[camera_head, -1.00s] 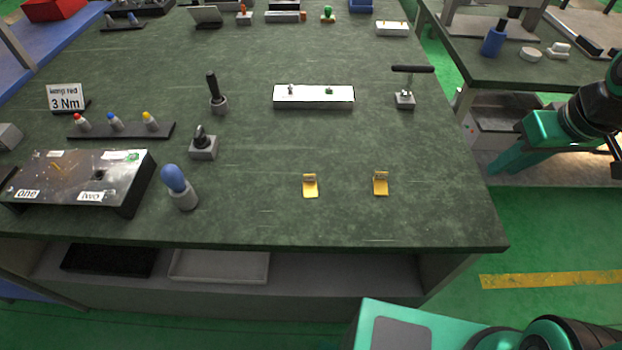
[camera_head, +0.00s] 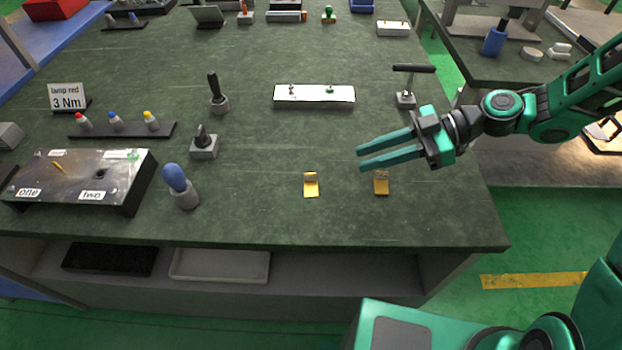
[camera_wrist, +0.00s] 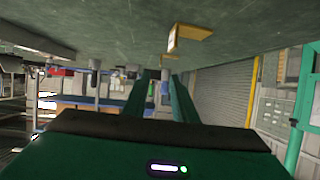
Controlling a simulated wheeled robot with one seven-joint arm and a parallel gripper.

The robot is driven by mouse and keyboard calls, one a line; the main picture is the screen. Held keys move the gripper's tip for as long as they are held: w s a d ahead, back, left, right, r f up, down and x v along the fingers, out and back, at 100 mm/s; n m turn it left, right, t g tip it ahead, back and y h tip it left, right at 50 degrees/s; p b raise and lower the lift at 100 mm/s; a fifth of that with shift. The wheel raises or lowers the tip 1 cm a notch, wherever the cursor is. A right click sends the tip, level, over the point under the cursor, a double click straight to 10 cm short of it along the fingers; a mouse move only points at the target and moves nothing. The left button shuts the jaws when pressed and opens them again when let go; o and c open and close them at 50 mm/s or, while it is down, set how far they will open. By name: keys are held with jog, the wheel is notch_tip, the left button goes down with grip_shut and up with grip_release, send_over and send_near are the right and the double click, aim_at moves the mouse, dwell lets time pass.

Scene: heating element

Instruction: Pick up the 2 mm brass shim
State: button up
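Two small bent brass shims lie on the dark green bench top near its front edge. One is the left brass shim (camera_head: 311,188) and the other is the right brass shim (camera_head: 381,187). Any thickness marking is too small to read, so I cannot tell which is 2 mm. My gripper (camera_head: 360,160) is open and empty, its fingers pointing left, above the bench and near the right shim in the picture. In the wrist view a brass shim (camera_wrist: 193,33) shows beyond the open fingers, apart from them; which of the two it is I cannot tell.
A blue-topped tool (camera_head: 178,188) in a grey holder stands left of the shims. A white block (camera_head: 314,95) and a T-handled tool (camera_head: 405,98) stand behind. A metal plate box (camera_head: 80,178) is at the left. The bench front around the shims is clear.

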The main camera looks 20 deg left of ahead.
aim_at(323, 180)
jog(key=shift+s+a, duration=0.1)
jog(key=shift+a, duration=0.2)
jog(key=x, duration=0.4)
jog(key=shift+a, duration=0.25)
jog(key=shift+x, duration=2.95)
jog(key=shift+s, duration=0.1)
grip_shut()
